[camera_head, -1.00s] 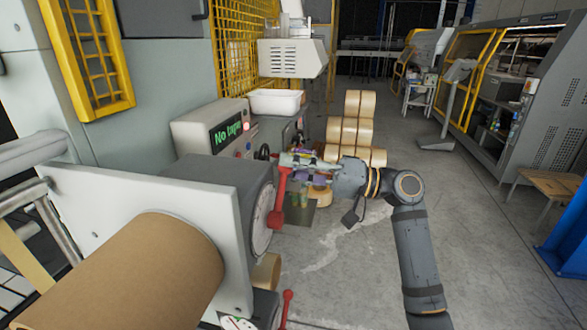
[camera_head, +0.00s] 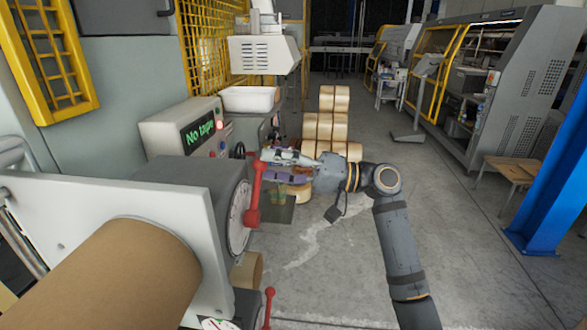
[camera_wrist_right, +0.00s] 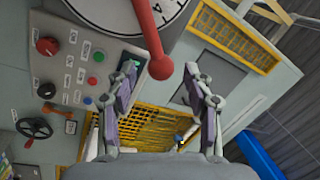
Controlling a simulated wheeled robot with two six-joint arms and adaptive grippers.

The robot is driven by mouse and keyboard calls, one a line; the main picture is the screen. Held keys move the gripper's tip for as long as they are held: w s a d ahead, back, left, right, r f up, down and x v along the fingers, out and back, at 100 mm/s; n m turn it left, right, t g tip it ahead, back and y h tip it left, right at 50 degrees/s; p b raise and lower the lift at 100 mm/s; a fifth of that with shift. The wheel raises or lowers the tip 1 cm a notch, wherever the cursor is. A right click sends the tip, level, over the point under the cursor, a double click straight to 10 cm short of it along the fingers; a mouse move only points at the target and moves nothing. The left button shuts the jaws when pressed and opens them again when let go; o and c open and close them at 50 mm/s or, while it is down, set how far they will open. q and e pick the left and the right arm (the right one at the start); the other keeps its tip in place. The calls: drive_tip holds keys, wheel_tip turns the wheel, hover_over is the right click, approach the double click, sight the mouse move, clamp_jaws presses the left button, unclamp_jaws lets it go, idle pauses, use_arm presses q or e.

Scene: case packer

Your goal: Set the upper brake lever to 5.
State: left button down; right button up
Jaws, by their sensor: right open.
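The upper brake lever (camera_head: 256,193) is a red bar with a ball end, mounted in front of a white round dial (camera_head: 238,217) on the grey machine's side. In the right wrist view the lever (camera_wrist_right: 150,40) comes down from the dial (camera_wrist_right: 120,12), and its ball end is between the fingers or just beyond them; I cannot tell its exact depth. My right gripper (camera_head: 272,165) is open beside the lever's upper end in the head view. It also shows open in the right wrist view (camera_wrist_right: 163,85). My left gripper is not in view.
A second red lever (camera_head: 268,308) stands lower down by another dial. A brown paper roll (camera_head: 115,275) is at the front left. A control box (camera_head: 185,128) shows "No tape". Tape rolls (camera_head: 325,125) are stacked behind my right arm.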

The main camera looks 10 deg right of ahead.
drive_tip(key=v, duration=1)
drive_tip(key=shift+d, duration=0.35)
drive_tip(key=shift+s+f, duration=0.1)
